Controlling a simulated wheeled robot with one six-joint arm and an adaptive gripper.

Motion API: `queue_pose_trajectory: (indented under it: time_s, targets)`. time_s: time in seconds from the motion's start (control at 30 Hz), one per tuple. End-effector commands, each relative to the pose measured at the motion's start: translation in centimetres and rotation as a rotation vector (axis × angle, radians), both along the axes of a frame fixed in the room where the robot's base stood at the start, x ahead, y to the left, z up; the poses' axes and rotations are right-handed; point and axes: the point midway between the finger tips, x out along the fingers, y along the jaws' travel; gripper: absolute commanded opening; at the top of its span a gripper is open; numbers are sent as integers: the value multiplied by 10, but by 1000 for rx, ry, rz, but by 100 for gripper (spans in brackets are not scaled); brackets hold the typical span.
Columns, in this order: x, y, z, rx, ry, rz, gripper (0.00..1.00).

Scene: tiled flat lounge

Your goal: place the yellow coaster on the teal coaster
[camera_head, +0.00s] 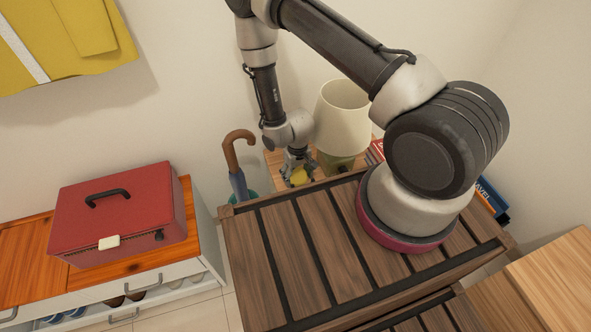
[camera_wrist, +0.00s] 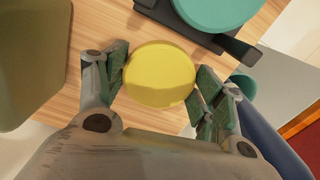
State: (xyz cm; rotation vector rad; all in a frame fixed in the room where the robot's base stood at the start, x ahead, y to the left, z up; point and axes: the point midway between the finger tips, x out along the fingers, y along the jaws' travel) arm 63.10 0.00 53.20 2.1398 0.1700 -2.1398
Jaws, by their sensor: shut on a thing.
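The yellow coaster (camera_wrist: 160,76) is a round disc held between the two fingers of my gripper (camera_wrist: 163,84) in the wrist view. It also shows as a small yellow patch (camera_head: 299,177) below my gripper (camera_head: 297,163) in the head view. The teal coaster (camera_wrist: 214,10) is at the top of the wrist view, cut off by the frame edge. It lies on a dark flat object (camera_wrist: 172,17) on a light wooden surface (camera_wrist: 90,62). The yellow coaster appears apart from the teal one. I cannot make out the teal coaster in the head view.
A cream lamp (camera_head: 343,115) stands close to the right of my gripper. An umbrella (camera_head: 238,165) in a teal holder stands to its left. A slatted wooden top (camera_head: 290,255) lies in front. A red case (camera_head: 118,220) sits on a cabinet at left. Books (camera_head: 489,196) are at right.

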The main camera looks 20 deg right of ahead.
Motion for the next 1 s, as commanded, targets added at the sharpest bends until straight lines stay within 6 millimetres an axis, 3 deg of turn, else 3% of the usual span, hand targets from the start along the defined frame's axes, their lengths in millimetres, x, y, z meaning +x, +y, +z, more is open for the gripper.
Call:
queue_pose_trajectory:
  time_s: [0.3, 0.33, 0.43, 0.8, 1.0]
  targets:
    - [0, 0, -3, 0, 1, 0, 44]
    - [0, 0, -2, 0, 1, 0, 73]
    - [0, 0, -2, 0, 1, 0, 90]
    - [0, 0, 0, 0, 0, -1, 90]
    - [1, 0, 28, 0, -2, -1, 90]
